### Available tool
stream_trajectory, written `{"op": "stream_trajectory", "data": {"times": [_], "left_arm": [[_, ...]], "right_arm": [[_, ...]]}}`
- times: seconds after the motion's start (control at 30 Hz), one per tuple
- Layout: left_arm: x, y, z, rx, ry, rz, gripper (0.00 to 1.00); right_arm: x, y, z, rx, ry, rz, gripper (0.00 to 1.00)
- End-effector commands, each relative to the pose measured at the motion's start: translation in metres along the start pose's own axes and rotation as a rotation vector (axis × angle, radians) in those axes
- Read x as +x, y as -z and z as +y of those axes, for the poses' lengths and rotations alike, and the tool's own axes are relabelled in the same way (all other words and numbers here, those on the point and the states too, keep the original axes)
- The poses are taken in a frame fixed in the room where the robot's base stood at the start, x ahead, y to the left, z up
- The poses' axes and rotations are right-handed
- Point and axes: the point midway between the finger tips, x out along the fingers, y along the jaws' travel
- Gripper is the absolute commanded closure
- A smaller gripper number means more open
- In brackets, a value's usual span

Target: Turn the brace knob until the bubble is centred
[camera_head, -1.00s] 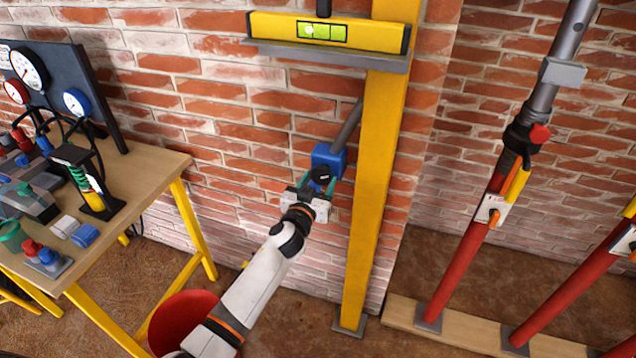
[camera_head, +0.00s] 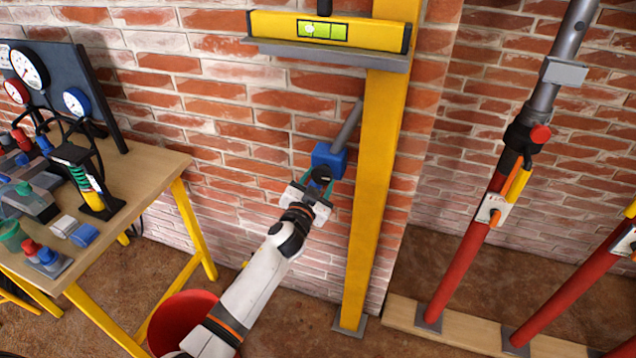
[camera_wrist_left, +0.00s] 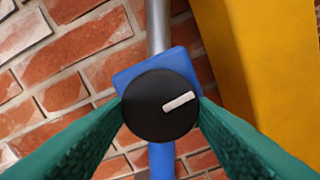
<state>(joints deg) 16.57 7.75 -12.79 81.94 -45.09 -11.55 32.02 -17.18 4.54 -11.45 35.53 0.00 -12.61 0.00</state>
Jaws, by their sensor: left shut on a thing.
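The black brace knob (camera_wrist_left: 158,105) has a white pointer mark, which points right and slightly up in the left wrist view. It sits on the front of a blue block (camera_head: 329,160) on a grey brace rod. My left gripper (camera_head: 320,182) is shut on the knob, with a green finger on each side of it. The yellow spirit level (camera_head: 280,27) lies on a grey shelf against the yellow post (camera_head: 376,190). Its green vial (camera_head: 322,31) shows a pale bubble left of the middle. My right gripper is not in view.
A wooden bench (camera_head: 150,180) with gauges, a green-spring device and small parts stands at the left. A red bucket (camera_head: 183,318) is on the floor beside my left arm. Red props (camera_head: 462,250) stand at the right. Brick wall lies behind the post.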

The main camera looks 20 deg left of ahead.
Motion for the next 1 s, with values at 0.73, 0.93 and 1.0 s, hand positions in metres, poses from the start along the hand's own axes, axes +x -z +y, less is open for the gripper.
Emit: {"op": "stream_trajectory", "data": {"times": [0.73, 0.93, 1.0], "left_arm": [[-0.0002, 0.0002, -0.0003, 0.246, 0.002, 0.000, 0.72], [-0.0002, 0.0003, -0.0003, 0.245, 0.002, 0.000, 0.72], [-0.0002, 0.0003, -0.0003, 0.245, 0.002, 0.000, 0.46]], "right_arm": [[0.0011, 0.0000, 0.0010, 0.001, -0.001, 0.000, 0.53], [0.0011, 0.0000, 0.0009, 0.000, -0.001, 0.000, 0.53], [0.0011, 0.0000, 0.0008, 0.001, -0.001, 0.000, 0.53]]}}
